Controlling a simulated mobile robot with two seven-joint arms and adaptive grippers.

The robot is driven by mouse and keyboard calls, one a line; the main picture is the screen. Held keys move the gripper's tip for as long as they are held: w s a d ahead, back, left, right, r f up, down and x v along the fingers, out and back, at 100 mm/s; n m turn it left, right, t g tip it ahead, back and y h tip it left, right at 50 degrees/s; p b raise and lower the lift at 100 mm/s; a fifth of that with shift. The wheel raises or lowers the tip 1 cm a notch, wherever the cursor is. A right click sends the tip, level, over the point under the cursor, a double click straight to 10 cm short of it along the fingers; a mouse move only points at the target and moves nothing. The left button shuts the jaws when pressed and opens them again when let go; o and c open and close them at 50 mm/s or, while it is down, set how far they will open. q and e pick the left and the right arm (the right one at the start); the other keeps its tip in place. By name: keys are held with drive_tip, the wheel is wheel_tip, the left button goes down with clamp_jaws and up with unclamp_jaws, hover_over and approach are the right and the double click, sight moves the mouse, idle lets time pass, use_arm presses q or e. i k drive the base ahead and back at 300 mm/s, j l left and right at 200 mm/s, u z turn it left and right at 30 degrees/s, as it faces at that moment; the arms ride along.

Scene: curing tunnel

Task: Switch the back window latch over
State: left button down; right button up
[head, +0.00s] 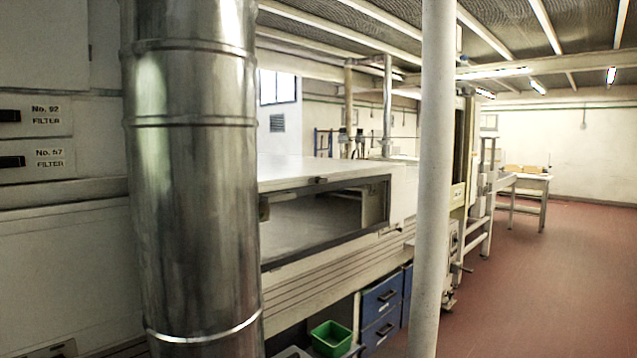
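A small window (277,86) with a dark frame is high on the far white wall, left of centre. It is too small and far off to make out a latch on it. Nearer, the long white machine has a dark-framed opening (386,198) in its side. A small dark fitting (317,180) sits at the top edge of this opening. I cannot tell whether it is a latch. Neither of my grippers is in view.
A large metal duct (190,180) stands close at left and hides part of the machine. A white pole (433,180) rises right of centre. A green bin (331,337) and blue drawers (381,296) are below the machine. The red floor (550,280) at right is clear.

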sight(317, 180)
drive_tip(key=u, duration=1.15)
drive_tip(key=i+l+u, duration=0.1)
drive_tip(key=i+l, duration=0.5)
drive_tip(key=l, duration=0.15)
drive_tip(key=u, duration=0.05)
